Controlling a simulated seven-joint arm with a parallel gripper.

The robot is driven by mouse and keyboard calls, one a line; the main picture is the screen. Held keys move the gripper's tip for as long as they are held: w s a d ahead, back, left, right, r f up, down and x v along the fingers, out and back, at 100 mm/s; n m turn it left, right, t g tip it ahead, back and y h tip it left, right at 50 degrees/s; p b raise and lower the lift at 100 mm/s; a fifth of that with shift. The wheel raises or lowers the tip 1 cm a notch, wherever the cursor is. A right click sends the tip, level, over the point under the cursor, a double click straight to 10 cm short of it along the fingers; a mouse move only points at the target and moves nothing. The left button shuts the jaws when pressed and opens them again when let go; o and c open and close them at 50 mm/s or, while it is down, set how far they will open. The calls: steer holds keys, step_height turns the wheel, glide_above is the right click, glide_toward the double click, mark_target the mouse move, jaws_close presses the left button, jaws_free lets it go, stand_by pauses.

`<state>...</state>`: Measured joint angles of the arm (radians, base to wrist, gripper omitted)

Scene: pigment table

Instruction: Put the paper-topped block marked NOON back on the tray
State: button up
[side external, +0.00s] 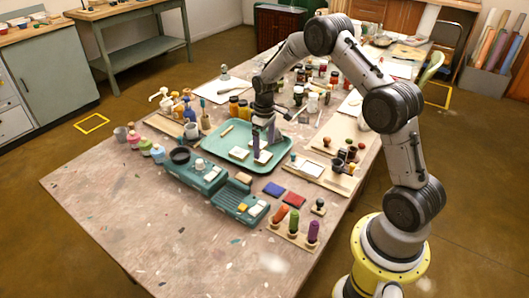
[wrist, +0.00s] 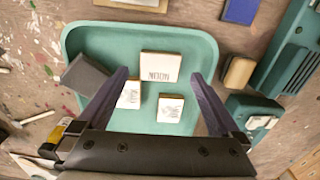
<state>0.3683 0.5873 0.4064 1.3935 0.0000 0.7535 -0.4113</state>
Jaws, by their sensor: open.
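The teal tray (side external: 222,152) lies on the table, and its rim and floor fill the middle of the wrist view (wrist: 85,38). Several paper-topped blocks sit on it. Two with smaller print, one on the left (wrist: 131,95) and one on the right (wrist: 171,107), lie nearer the wrist. I cannot read NOON surely on any of them. My gripper (side external: 258,152) points down over the tray, and its fingers (wrist: 160,75) are spread wide with nothing held.
A dark grey piece (wrist: 84,75) overlaps the tray's left rim in the wrist view. Teal holders (side external: 240,203), a blue pad (side external: 274,189) and a red pad (side external: 294,199) stand in front of the tray. Bottles and jars crowd behind. The table's front left is clear.

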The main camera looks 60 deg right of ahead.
step_height(320, 180, up, 8)
step_height(320, 180, up, 10)
steer(key=t, duration=0.1)
glide_above(264, 156)
steer(key=s+a, duration=0.5)
steer(key=a, duration=0.1)
steer(key=s+a+r+t, duration=0.2)
steer(key=s+a+r, duration=0.2)
steer(key=s+r, duration=0.15)
steer(key=s+a+r+t, duration=0.1)
steer(key=s+a, duration=0.3)
steer(key=s, duration=0.5)
steer(key=s+a+t, duration=0.1)
steer(key=s+a, duration=0.2)
steer(key=s, duration=0.7)
steer(key=shift+s+a+r+t, duration=0.15)
steer(key=shift+a+r+t, duration=0.15)
steer(key=shift+a+r, duration=0.1)
